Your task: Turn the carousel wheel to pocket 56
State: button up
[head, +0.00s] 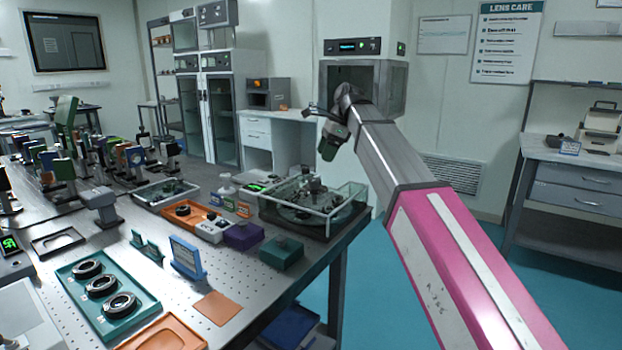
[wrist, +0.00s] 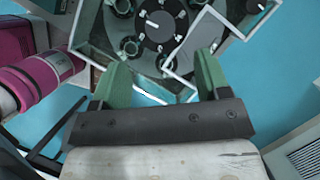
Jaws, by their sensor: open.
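The carousel wheel (head: 300,214) sits inside a clear-walled case (head: 345,212) at the right edge of the optical table. In the wrist view the wheel's dark round hub (wrist: 157,24) with a white mark shows at the top, with several round pockets around it. Pocket numbers are too small to read. My gripper (head: 331,142) is raised above and beyond the case in the head view. In the wrist view my gripper (wrist: 163,75) has its two green fingers spread apart, with nothing between them. The fingertips point towards the case; the wheel is partly cut off by the frame.
A green block (head: 281,253), a purple block (head: 243,236) and an orange tray (head: 190,213) stand near the case. A teal tray (head: 75,272) holds several dark rings. Many optical mounts crowd the table's far left. Blue floor (head: 375,300) is open right of the table.

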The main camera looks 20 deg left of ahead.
aim_at(314, 179)
jog(key=x, duration=1)
jog(key=shift+d, duration=0.15)
